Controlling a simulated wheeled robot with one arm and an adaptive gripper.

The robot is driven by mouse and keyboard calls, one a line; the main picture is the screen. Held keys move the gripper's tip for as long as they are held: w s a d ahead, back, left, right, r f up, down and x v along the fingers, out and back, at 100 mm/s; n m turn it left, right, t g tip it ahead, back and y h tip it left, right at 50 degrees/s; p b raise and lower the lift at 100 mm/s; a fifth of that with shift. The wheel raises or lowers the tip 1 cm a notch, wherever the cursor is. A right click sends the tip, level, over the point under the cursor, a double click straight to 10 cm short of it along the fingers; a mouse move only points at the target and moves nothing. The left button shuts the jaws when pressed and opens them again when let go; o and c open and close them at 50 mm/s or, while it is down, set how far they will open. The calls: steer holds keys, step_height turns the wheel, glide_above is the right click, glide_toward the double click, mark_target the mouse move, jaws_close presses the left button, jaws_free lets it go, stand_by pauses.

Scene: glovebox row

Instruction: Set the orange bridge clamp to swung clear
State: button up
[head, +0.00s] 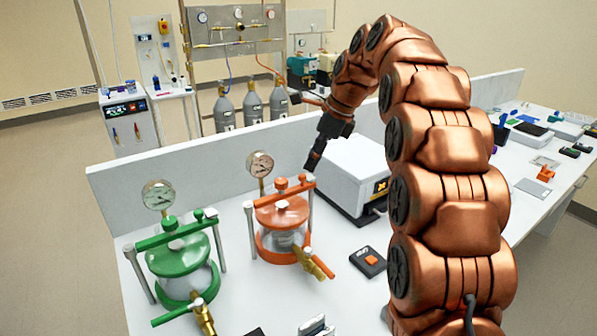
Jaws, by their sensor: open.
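The orange bridge clamp (284,193) is a bar lying across the orange lid of a glass vessel (283,241), with a pale post at each end. It appears to span the lid from post to post. An orange knob stands near its middle. My gripper (311,165) is dark and points down just above and behind the right end of the bar. It is open, and its fingers are small and seen edge-on. I cannot tell whether it touches the bar.
A similar green vessel (184,270) with its own green bar stands at left. Pressure gauges (261,164) rise behind the vessels. A white box instrument (346,176) stands close to the right. A black switch box (368,261) lies in front of it. A low wall (190,166) runs behind.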

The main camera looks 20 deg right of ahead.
mark_target(303, 176)
steer(key=shift+p+x, duration=0.3)
steer(key=shift+x, duration=2.1)
steer(key=shift+a, duration=0.1)
jaws_close()
